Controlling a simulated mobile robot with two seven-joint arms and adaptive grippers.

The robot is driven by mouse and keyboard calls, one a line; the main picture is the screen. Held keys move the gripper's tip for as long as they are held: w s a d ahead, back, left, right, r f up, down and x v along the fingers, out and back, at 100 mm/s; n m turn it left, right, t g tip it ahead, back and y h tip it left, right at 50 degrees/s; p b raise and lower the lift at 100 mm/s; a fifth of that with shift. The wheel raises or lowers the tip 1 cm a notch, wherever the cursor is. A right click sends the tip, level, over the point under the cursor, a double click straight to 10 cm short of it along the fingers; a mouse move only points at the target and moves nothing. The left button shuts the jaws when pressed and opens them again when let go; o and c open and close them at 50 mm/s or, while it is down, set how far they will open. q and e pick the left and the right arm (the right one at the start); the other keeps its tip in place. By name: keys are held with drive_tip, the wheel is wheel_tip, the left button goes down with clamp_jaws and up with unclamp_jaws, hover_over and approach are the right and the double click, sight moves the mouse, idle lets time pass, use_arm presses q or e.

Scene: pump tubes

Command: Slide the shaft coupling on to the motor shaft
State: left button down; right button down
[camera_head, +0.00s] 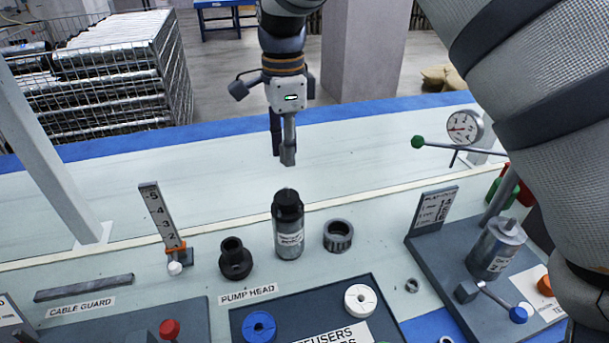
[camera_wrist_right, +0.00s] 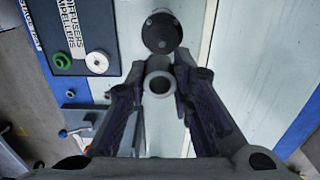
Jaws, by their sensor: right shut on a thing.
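In the right wrist view the motor (camera_wrist_right: 161,33) is seen from above, beyond the fingertips. My right gripper (camera_head: 283,150) points down above the motor and is shut on the shaft coupling (camera_head: 288,148), a grey tube. The coupling's round open end (camera_wrist_right: 159,84) shows between the fingers in the right wrist view. A gap separates the coupling from the motor. My left gripper is out of view.
A black flanged part (camera_head: 235,262) stands left of the motor, and a grey ring (camera_head: 338,236) right of it. An upright numbered scale (camera_head: 161,218) stands further left. A dark tray (camera_head: 315,309) with coloured rings lies in front. The bench behind is clear.

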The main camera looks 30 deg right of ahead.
sight(286, 187)
drive_tip(key=shift+w+a+r, duration=0.15)
drive_tip(key=shift+w, duration=0.05)
drive_tip(key=shift+f, duration=2.9)
drive_tip(key=shift+f, duration=1.35)
drive_tip(key=c, duration=1.3)
unclamp_jaws()
wheel_tip(286, 187, up, 12)
drive_tip(key=shift+r, duration=0.1)
